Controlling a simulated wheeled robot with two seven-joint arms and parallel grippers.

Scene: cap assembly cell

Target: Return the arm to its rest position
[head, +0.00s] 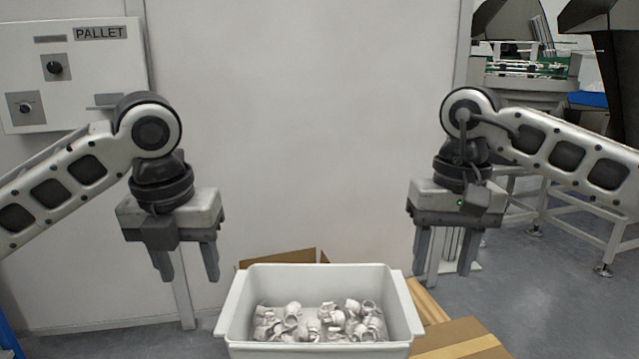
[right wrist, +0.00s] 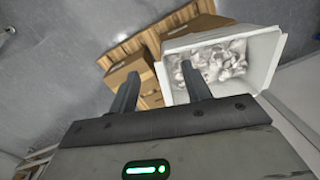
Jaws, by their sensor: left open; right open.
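My left gripper (head: 188,264) hangs fingers down on the left of the head view, fingers apart and empty. My right gripper (head: 443,262) hangs fingers down on the right, also open and empty. In the right wrist view its two fingers (right wrist: 158,92) stand apart with nothing between them. Each gripper is above and to one side of a white bin (head: 233,318). The bin also shows in the right wrist view (right wrist: 272,50), past the fingers. Several white caps (head: 340,322) lie loose in it.
Cardboard boxes (head: 465,338) stand beside and behind the bin, and show on a wooden pallet (right wrist: 190,14) in the right wrist view. A pale wall panel (head: 300,130) is behind. A PALLET control box (head: 65,75) is at left. A metal frame (head: 560,205) stands at right.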

